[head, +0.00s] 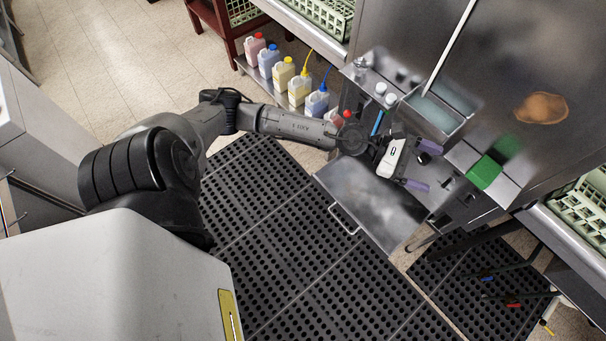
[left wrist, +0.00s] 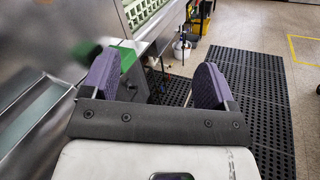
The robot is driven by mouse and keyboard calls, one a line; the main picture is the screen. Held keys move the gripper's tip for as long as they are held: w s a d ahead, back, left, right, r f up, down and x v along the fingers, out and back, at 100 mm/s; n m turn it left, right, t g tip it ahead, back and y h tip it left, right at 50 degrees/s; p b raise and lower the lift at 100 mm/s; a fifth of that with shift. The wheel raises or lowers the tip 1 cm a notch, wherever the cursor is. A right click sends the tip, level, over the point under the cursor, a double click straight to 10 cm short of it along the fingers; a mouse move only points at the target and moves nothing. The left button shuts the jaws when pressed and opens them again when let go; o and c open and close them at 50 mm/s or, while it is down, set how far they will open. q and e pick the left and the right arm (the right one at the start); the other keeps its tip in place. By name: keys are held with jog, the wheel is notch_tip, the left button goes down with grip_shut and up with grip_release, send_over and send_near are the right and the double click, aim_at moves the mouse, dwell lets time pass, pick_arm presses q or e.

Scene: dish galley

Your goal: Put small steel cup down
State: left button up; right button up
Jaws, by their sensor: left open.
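My left gripper (head: 424,167) is open over the steel ledge, at the inner edge of the pulled-out steel drawer or shelf. Its two purple fingers stand wide apart in the left wrist view (left wrist: 154,88), and I see nothing held between them. I cannot pick out the small steel cup for certain. A small shiny metal item (head: 361,66) stands at the far left end of the ledge, too small to identify. My right gripper is in neither view.
A green block (head: 484,172) lies on the ledge right of the gripper. White-capped bottles (head: 391,99) and a steel bin (head: 436,108) stand behind the arm's end. The drawer (head: 365,195) looks empty. Several coloured jugs (head: 284,73) line a low shelf. Black mats (head: 290,250) cover the floor.

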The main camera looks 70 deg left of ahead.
pick_arm(q)
jog(key=s+a+f+m+g+y, duration=0.15)
jog(key=s+f+m+y, duration=0.6)
jog(key=m, duration=0.85)
jog(key=s+a+f+m+g+y, duration=0.15)
jog(key=s+f+m+y, duration=0.6)
jog(key=m, duration=0.95)
jog(key=s+d+f+n+g+h, duration=0.1)
jog(key=s+d+f+n+g, duration=0.1)
jog(key=s, duration=0.4)
jog(key=s+d+f+n+g+h, duration=0.1)
jog(key=s+d+f+n+g, duration=0.1)
jog(key=s+n+g, duration=0.3)
jog(key=shift+s+d+h, duration=0.35)
jog(key=shift+s+h, duration=0.05)
jog(key=shift+s, duration=0.5)
